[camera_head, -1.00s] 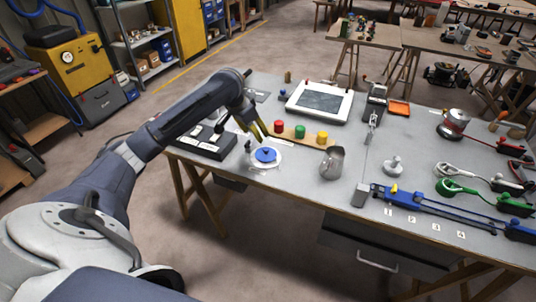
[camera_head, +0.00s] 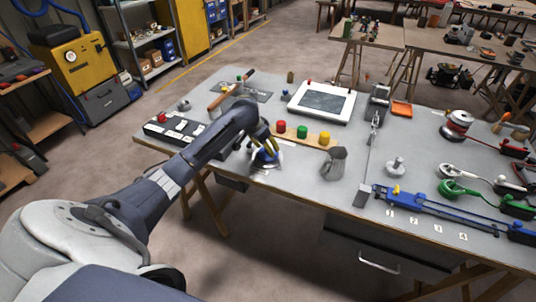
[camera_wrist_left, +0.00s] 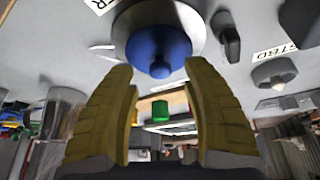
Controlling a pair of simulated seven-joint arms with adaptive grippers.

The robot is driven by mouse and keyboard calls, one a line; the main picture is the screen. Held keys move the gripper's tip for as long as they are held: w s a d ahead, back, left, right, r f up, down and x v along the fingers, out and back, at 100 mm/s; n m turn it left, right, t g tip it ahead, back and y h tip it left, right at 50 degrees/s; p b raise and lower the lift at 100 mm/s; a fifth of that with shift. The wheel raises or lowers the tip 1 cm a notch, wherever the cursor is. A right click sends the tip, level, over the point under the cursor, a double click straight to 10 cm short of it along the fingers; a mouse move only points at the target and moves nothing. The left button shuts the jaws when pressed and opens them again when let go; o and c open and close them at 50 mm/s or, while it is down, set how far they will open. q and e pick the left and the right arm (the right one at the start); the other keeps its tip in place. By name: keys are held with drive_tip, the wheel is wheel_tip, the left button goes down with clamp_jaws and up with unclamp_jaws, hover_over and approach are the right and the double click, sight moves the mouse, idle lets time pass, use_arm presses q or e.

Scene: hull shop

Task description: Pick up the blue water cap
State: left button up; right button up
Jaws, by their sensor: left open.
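The blue water cap (camera_wrist_left: 158,48) sits on a round pale metal base on the table, with its small knob facing my left gripper in the left wrist view. In the head view the cap (camera_head: 266,155) is partly hidden by my left gripper (camera_head: 264,150). In the left wrist view my left gripper (camera_wrist_left: 160,85) is open, its two yellow fingers apart. The cap lies just beyond the fingertips, roughly centred between them, and I see nothing gripped. I cannot tell whether a finger touches it. My right gripper is not in view.
A wooden strip carries red (camera_head: 281,126), green (camera_head: 302,131) and yellow (camera_head: 324,138) buttons just behind the cap. A metal pitcher (camera_head: 333,163) stands to the right. The table's front edge is close.

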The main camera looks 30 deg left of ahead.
use_arm(q)
drive_tip(key=shift+x, duration=1.05)
clamp_jaws()
